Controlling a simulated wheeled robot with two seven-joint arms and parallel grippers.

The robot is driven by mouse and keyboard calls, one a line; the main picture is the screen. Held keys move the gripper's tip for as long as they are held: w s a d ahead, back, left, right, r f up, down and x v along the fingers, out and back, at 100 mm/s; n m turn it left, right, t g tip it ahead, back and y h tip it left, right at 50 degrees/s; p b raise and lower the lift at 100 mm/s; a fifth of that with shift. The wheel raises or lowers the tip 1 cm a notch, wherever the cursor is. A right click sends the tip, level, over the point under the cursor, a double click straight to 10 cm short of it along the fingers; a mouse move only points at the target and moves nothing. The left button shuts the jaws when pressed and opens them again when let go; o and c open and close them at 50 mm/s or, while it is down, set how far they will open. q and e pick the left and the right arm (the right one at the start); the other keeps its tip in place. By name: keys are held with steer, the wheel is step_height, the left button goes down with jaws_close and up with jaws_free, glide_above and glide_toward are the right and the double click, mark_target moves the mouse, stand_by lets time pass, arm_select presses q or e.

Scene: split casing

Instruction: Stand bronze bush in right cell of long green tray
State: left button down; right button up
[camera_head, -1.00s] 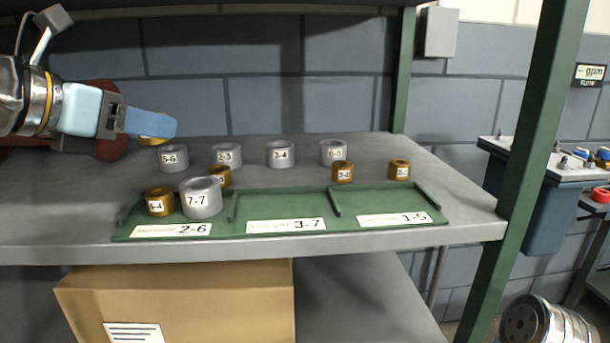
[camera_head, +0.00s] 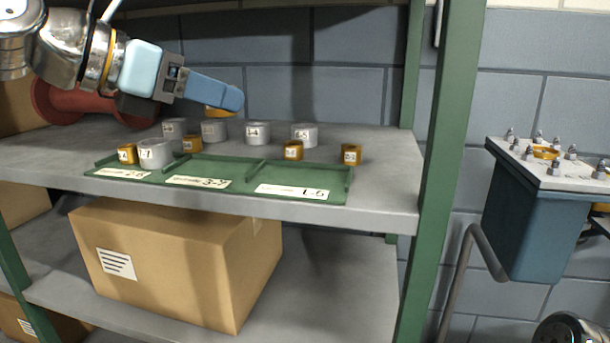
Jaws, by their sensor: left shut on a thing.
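The long green tray (camera_head: 342,189) lies along the front of the grey shelf. Its right cell (camera_head: 300,180), labelled 1-5, is empty, and so is the middle cell, labelled 3-7. The left cell, labelled 2-6, holds a small bronze bush (camera_head: 127,154) and a grey ring marked 7-7 (camera_head: 155,154). My left gripper (camera_head: 228,98) is shut on a bronze bush (camera_head: 217,112), mostly hidden by the blue fingers. It is held in the air above the row of rings behind the tray. My right gripper is out of view.
Behind the tray stand several grey rings (camera_head: 258,132) and bronze bushes, one near the middle (camera_head: 293,150) and one at the right (camera_head: 351,155). A green post (camera_head: 447,150) rises at the shelf's right end. A cardboard box (camera_head: 165,260) sits below.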

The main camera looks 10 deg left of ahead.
mark_target(277, 177)
arm_select(q)
steer(key=w+d+f, duration=0.1)
steer(key=w+f, duration=0.1)
steer(key=w, duration=0.1)
steer(key=w+d+f+b, duration=0.1)
steer(key=w+f, duration=0.2)
steer(key=w+d+f, duration=0.2)
steer(key=w, duration=0.2)
steer(key=shift+f+b, duration=0.25)
steer(key=shift+b, duration=0.15)
steer(key=f, duration=0.1)
steer(key=w+f+b, duration=0.1)
steer(key=f, duration=0.1)
steer(key=f+b, duration=0.1)
steer(key=shift+w+d+f, duration=0.2)
steer(key=shift+w+f, duration=0.1)
steer(key=shift+w, duration=0.05)
steer(key=shift+f, duration=0.1)
steer(key=shift+f, duration=0.2)
steer(key=c, duration=0.6)
jaws_free()
